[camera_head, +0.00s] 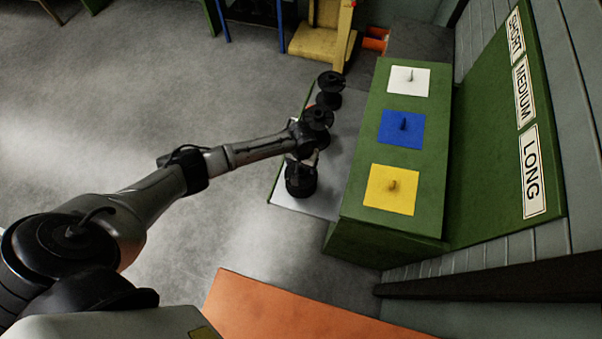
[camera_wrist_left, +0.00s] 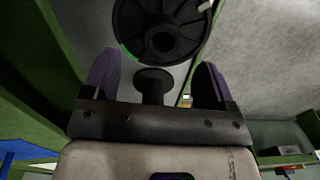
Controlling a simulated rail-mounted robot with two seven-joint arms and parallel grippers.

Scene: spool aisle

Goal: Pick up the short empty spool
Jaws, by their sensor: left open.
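Three black spools show in the head view, in a row on a grey surface (camera_head: 344,146). One spool (camera_head: 330,84) stands at the far end, one (camera_head: 318,119) in the middle, and one (camera_head: 300,181) at the near end. Which is the short one I cannot tell. My left gripper (camera_head: 309,156) is low between the middle and near spools, partly hidden by its own wrist. In the left wrist view the gripper (camera_wrist_left: 155,78) is open. A small dark flange (camera_wrist_left: 152,80) shows between its fingers, its lower part hidden by the gripper body. A large spool flange (camera_wrist_left: 161,28) shows beyond the fingertips.
A green stand (camera_head: 345,214) beside the spools carries white (camera_head: 420,84), blue (camera_head: 386,130) and yellow (camera_head: 375,198) squares, each with a peg. SHORT, MEDIUM and LONG labels are on its backboard. An orange surface (camera_head: 290,310) is at the front. Open floor lies left.

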